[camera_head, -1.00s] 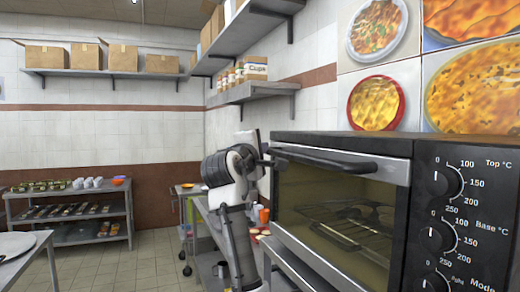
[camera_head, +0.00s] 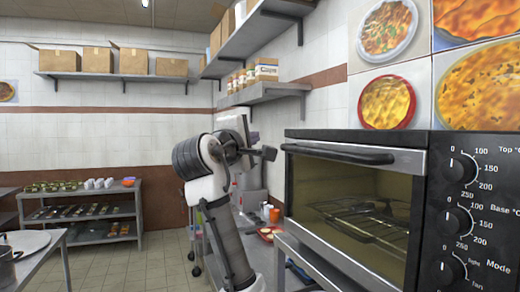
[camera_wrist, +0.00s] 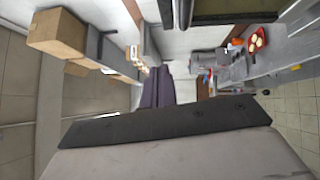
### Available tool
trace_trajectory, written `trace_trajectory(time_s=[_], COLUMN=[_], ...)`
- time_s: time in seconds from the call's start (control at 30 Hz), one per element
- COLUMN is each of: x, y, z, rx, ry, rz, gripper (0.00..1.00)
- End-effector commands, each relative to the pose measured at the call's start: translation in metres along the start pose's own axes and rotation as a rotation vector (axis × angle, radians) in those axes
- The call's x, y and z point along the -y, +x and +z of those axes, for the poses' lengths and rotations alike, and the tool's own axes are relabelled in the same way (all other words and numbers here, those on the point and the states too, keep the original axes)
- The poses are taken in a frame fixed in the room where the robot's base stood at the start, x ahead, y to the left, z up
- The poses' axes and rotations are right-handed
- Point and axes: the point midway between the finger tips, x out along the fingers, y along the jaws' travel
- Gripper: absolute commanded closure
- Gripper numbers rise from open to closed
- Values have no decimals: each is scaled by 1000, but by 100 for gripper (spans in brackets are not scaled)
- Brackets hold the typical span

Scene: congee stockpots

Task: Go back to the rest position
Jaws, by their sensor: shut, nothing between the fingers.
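My arm stands raised and bent in the middle of the head view, in front of the steel counter. My gripper (camera_head: 267,153) is the small dark end at the right of the arm, near the left side of the oven (camera_head: 355,200). It looks shut and holds nothing, with a visible gap to the oven door.
The oven stands close on the right, door shut. A wall shelf (camera_head: 265,92) with cartons runs above my arm. A rack (camera_head: 85,212) of small dishes stands at the back left. A table (camera_head: 45,262) is at the left edge. Open floor (camera_head: 135,268) lies between.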

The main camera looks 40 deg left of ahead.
Motion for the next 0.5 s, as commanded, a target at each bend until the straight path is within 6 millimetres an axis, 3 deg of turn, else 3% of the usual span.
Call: trace_trajectory(time_s=[0.13, 0.4, 0.5], x=[-3, -4, 3], y=[-11, -13, -15], z=[0, 0, -10], rx=[-1, -1, -36], ry=[1, 1, 39], rz=[1, 0, 45], gripper=[100, 100, 100])
